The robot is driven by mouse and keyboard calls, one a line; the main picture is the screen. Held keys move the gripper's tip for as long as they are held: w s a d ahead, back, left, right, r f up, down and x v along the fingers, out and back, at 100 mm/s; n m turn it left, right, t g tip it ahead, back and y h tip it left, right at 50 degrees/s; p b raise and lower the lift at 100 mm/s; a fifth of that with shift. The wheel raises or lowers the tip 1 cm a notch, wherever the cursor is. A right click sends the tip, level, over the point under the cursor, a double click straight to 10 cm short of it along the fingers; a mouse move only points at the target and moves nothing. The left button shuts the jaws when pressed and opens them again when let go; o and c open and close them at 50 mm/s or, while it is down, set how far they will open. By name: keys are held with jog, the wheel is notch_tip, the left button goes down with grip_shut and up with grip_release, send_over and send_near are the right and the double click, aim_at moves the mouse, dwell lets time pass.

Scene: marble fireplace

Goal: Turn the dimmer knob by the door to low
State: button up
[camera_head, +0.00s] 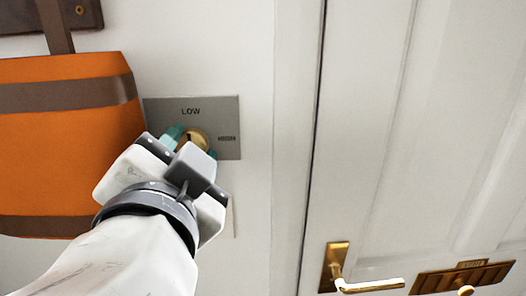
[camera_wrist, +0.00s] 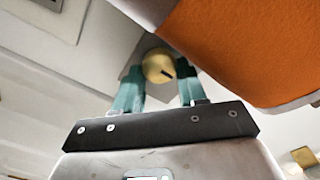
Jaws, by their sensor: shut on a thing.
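I cannot tell exactly which label the mark faces. My gripper hides the plate's lower left.
An orange bag (camera_head: 65,150) with brown bands hangs from a dark wooden rack (camera_head: 85,14), close to my gripper's left. The white door (camera_head: 400,130) at right has a brass lever handle (camera_head: 338,268) and a brass letter slot (camera_head: 440,281). Bare wall lies between plate and door frame.

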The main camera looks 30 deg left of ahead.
dwell(0.3)
jog(key=o, duration=0.8)
jog(key=b+v, duration=0.1)
jog(key=v, duration=0.9)
jog(key=shift+s+d, duration=0.2)
jog(key=shift+s, duration=0.15)
jog(key=shift+f, duration=0.15)
